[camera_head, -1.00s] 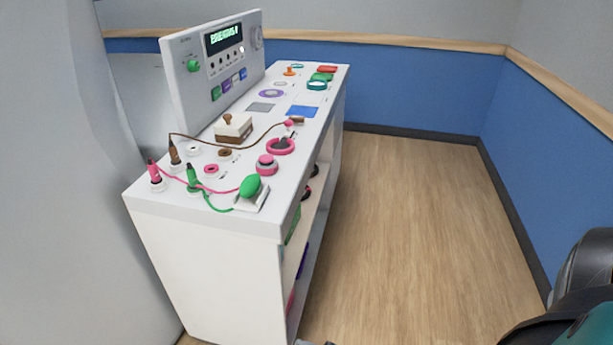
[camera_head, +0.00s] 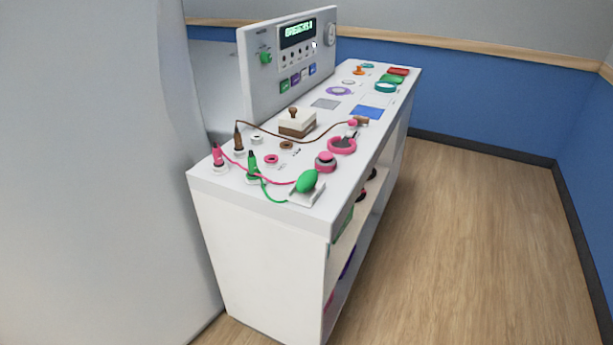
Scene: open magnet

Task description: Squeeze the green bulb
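The green bulb (camera_head: 307,181) is a small egg-shaped piece at the near end of the white bench top. It lies tilted on a small white holder (camera_head: 308,195) close to the bench's near right corner. A green cord runs from it to the left, toward a green plug (camera_head: 252,163) standing in a white socket. Neither of my grippers shows in the head view, so no gripper is seen near the bulb.
The white bench (camera_head: 258,194) carries a pink-ringed button (camera_head: 325,162), a brown-and-white block (camera_head: 297,123), and an upright control panel (camera_head: 290,62). A large grey housing (camera_head: 90,170) stands close on the left. Wooden floor (camera_head: 470,240) is clear on the right.

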